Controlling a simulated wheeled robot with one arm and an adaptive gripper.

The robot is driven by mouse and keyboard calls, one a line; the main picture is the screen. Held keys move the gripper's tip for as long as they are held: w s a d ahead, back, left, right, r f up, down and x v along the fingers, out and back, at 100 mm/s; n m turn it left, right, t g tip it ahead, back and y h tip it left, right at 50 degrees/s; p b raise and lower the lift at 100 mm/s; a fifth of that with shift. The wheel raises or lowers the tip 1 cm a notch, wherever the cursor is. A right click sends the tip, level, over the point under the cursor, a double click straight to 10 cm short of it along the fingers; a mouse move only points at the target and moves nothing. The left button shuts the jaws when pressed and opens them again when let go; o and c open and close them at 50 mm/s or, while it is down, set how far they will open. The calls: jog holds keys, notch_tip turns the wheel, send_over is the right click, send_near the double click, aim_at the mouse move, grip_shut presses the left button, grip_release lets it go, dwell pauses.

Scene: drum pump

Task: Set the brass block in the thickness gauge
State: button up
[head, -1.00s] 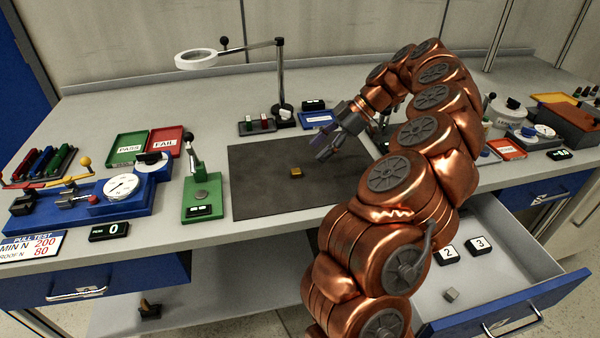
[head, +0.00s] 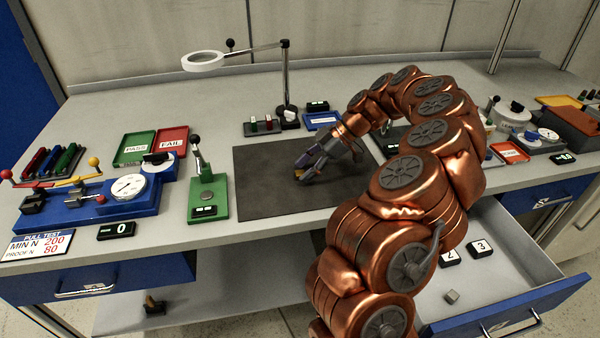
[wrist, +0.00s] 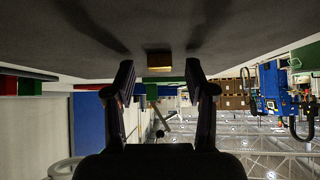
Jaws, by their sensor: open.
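The brass block (head: 298,174) lies on the dark mat, partly hidden by my gripper in the head view. In the wrist view the brass block (wrist: 159,60) shows between and slightly beyond the two fingertips, with a gap on each side. My gripper (head: 305,170) is open and low over the mat, its fingers on either side of the block; the open fingers also show in the wrist view (wrist: 160,80). A green stand (head: 208,196) with a black-knobbed lever, a round pad and a small display, left of the mat, looks like the thickness gauge.
The dark mat (head: 262,200) is otherwise bare. A blue pull-test rig (head: 115,197) and the green PASS tray (head: 136,148) and red FAIL tray (head: 172,142) stand at left. A magnifier lamp (head: 203,61) stands behind. An open drawer (head: 540,290) juts out at front right.

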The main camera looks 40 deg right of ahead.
jog(key=shift+a+f, duration=0.15)
grip_shut()
dwell(0.4)
